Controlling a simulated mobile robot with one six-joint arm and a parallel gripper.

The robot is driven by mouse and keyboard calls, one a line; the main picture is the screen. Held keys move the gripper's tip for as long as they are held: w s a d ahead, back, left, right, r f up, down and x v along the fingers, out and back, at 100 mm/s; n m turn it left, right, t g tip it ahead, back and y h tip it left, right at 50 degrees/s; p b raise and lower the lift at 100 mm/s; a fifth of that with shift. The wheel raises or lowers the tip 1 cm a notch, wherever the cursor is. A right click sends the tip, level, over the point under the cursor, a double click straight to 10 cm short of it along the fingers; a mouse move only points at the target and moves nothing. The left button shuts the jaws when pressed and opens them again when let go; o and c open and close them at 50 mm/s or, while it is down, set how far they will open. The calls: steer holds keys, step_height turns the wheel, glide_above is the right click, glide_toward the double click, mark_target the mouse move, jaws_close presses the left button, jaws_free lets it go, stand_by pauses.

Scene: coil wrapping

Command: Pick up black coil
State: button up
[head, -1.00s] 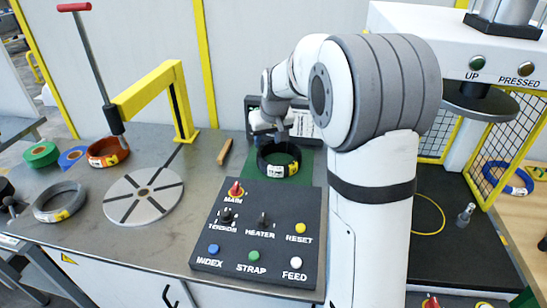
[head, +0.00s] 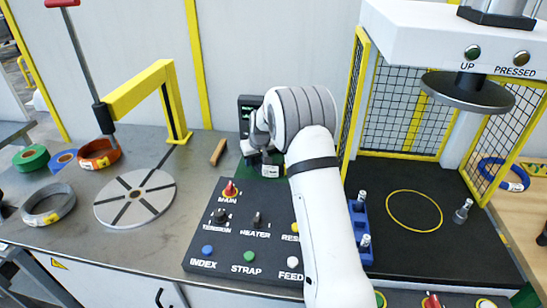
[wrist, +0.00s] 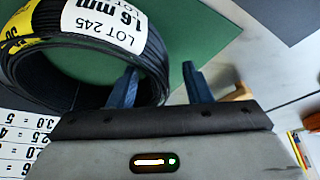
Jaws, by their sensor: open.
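The black coil (wrist: 153,68) fills the upper left of the wrist view, with a white label reading LOT 245, 1.6 mm and a yellow patch. It lies on a green mat (wrist: 215,32). My gripper (wrist: 160,82) is open, with two blue fingers. The left finger overlaps the coil's open middle and the right finger is outside the ring, so the near wall appears between them. I cannot tell how deep the fingers reach. In the head view, my gripper (head: 264,157) is at the mat at the back of the bench and hides most of the coil.
A control panel (head: 245,232) with knobs and buttons lies in front of the mat. A wooden-handled tool (head: 218,152) lies left. A round slotted plate (head: 135,198), a grey coil (head: 48,204) and an orange coil (head: 99,153) are further left. A blue rack (head: 359,230) stands right of my arm.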

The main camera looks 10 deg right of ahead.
steer(key=shift+x, duration=0.95)
jaws_close()
stand_by(0.6)
steer(key=shift+w+r, duration=0.1)
steer(key=shift+r, duration=0.05)
